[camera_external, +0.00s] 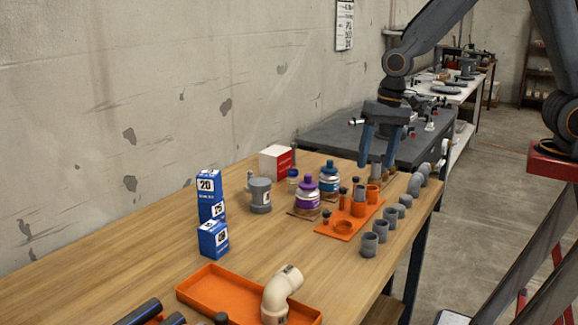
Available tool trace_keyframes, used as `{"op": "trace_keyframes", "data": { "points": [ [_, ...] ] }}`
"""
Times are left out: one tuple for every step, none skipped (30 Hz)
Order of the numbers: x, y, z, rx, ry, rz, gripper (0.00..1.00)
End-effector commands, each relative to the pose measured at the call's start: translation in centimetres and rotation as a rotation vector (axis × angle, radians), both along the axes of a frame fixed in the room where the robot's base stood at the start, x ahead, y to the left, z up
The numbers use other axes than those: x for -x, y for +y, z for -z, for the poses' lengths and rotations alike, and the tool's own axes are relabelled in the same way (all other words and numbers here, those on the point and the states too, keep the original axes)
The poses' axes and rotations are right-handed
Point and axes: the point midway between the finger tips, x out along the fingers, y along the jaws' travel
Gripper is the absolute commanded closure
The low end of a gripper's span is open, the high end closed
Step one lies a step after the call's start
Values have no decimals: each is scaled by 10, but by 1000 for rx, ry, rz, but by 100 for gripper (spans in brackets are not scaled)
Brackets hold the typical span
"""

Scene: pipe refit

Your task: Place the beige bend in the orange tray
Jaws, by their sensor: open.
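The beige bend (273,297) stands at the right part of the orange tray (215,291) at the front of the bench. Its lower end appears to be inside the tray, and its upper end points up and right. The tray's front right part is cut off by the picture's bottom edge. My gripper (377,165) is open and empty, fingers pointing down. It is well behind and to the right of the bend, over the far part of the bench near an orange fitting holder.
The orange holder (338,229) carries several fittings. Grey fittings (369,244) line the bench's right edge. Purple-capped (307,197) and blue-capped (329,182) bottles, a grey valve (260,195) and blue boxes (213,238) stand behind. Dark pipes (140,312) lie front left. The bench middle is clear.

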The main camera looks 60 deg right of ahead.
Motion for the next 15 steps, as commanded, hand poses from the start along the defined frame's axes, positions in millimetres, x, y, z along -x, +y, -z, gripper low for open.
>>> {"op": "trace_keyframes", "data": {
  "points": [
    [19, -37, 0, 31, -7, -74, 40],
    [30, -55, 1, 51, -10, -131, 40],
    [45, -77, 2, 74, -12, -203, 40],
    [57, -91, 4, 91, -11, -256, 40],
    [69, -104, 5, 104, -11, -304, 40],
    [83, -119, 7, 121, -10, -365, 40],
    [93, -128, 8, 130, -8, -405, 40],
    [102, -136, 9, 140, -5, -442, 40],
    [112, -145, 10, 149, -3, -484, 40],
    [118, -149, 11, 155, -1, -510, 40],
    [124, -153, 12, 159, 1, -532, 40],
    [129, -157, 13, 164, 2, -556, 40],
    [132, -159, 13, 167, 1, -570, 40],
    [134, -161, 14, 169, 3, -579, 40],
    [135, -162, 14, 170, 4, -587, 40]
  ]
}}
